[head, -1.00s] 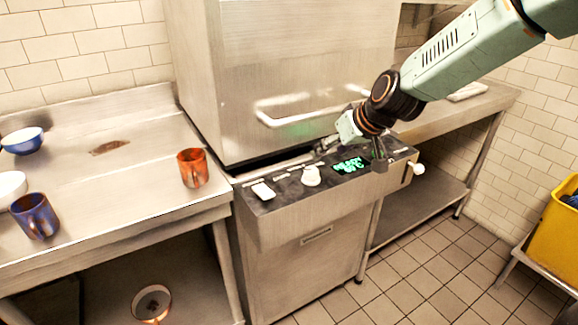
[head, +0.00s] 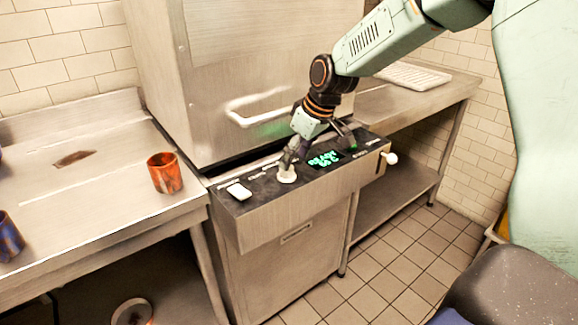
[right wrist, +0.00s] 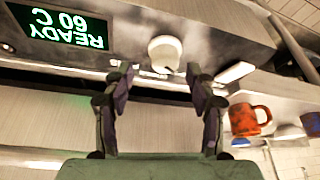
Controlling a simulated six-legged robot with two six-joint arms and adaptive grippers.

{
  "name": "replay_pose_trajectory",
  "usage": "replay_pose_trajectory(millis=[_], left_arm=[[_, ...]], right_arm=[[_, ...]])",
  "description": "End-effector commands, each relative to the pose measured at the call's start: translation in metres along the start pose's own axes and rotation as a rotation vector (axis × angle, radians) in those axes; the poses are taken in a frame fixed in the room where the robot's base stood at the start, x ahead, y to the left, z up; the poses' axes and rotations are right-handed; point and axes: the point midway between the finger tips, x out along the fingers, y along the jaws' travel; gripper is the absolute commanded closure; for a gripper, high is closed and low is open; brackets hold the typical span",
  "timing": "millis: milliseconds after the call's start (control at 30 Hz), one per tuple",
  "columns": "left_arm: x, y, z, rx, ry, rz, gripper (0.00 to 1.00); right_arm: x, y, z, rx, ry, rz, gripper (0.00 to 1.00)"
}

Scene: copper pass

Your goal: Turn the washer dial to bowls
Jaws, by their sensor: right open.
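The washer dial (head: 287,174) is a white round knob on the dark control strip (head: 258,184) at the washer's front. In the right wrist view the dial (right wrist: 165,53) shows just beyond the fingertips, roughly centred between them, with a small pointer side facing down in the picture. My right gripper (head: 316,148) is open and empty, above the strip. In the right wrist view its two fingers (right wrist: 158,80) stand apart. In the head view one finger partly overlaps the dial; I cannot tell whether they touch. The green display (right wrist: 62,25) reads READY 60 C. My left gripper is not seen.
A white switch (head: 239,191) sits left of the dial and a white-tipped lever (head: 390,158) at the strip's right end. The washer hood (head: 225,75) with its bar handle stands close behind. An orange mug (head: 165,173) is on the left counter.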

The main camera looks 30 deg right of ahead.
Motion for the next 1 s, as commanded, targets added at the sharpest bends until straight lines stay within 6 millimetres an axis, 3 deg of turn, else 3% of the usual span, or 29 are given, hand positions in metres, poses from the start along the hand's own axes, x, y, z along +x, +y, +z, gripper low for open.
replay_pose_trajectory(millis=[200,600,1000], left_arm=[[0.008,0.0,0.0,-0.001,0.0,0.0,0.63],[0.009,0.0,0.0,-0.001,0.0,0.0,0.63],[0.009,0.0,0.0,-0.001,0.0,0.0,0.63]], right_arm=[[0.029,-0.002,-0.001,-0.003,-0.001,0.001,0.43],[0.035,-0.003,-0.004,-0.004,0.002,0.001,0.44],[0.035,-0.003,-0.003,-0.004,0.001,0.0,0.78]])
